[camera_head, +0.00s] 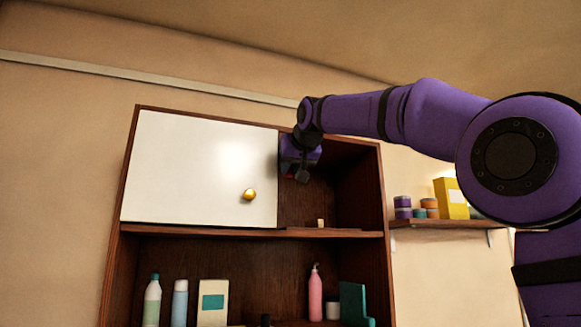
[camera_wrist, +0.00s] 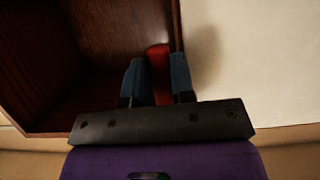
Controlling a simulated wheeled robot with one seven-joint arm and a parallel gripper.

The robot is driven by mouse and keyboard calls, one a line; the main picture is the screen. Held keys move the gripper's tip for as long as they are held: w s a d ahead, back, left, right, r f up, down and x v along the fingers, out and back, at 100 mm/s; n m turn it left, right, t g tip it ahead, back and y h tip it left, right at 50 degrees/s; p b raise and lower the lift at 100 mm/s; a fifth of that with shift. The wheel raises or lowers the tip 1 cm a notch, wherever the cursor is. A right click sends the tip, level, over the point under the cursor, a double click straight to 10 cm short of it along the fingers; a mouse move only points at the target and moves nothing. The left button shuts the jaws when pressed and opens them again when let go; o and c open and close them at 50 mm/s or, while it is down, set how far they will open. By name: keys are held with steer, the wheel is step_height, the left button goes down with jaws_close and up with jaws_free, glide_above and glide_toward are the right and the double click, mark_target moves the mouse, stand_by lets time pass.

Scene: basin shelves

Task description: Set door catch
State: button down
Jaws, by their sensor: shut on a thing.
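A white sliding or hinged door (camera_head: 200,170) with a round gold knob (camera_head: 249,194) covers the left part of the cabinet's upper compartment. My gripper (camera_head: 287,166) is at the door's right edge, by the open right part of the compartment. In the wrist view its two blue fingers (camera_wrist: 157,80) are shut on a narrow red piece (camera_wrist: 159,62). The white door (camera_wrist: 235,70) shows to the right there and the dark wooden inside to the left. Whether the red piece is the door catch, and whether it touches the door, I cannot tell.
A small tan block (camera_head: 320,223) stands on the upper compartment's floor. Below, the shelf holds bottles, including a pink pump bottle (camera_head: 315,293), and a white box (camera_head: 212,302). A side shelf (camera_head: 420,224) at right carries jars and a yellow box (camera_head: 451,198).

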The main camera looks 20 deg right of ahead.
steer(key=c, duration=1)
jaws_free()
steer(key=shift+o, duration=0.2)
steer(key=v, duration=1)
steer(key=shift+s+r, duration=0.2)
steer(key=shift+s, duration=0.1)
steer(key=s+d+f+g, duration=0.1)
steer(key=s+f+g, duration=0.1)
steer(key=s+f, duration=0.7)
steer(key=s+d+f+g, duration=0.1)
steer(key=s+f+g, duration=0.2)
steer(key=s+f, duration=0.6)
steer(key=s+d+f+g, duration=0.1)
steer(key=s+f, duration=0.8)
steer(key=f, duration=2.1)
steer(key=shift+s+d+f+g, duration=0.25)
steer(key=shift+d+f+g, duration=0.1)
steer(key=shift+g, duration=0.85)
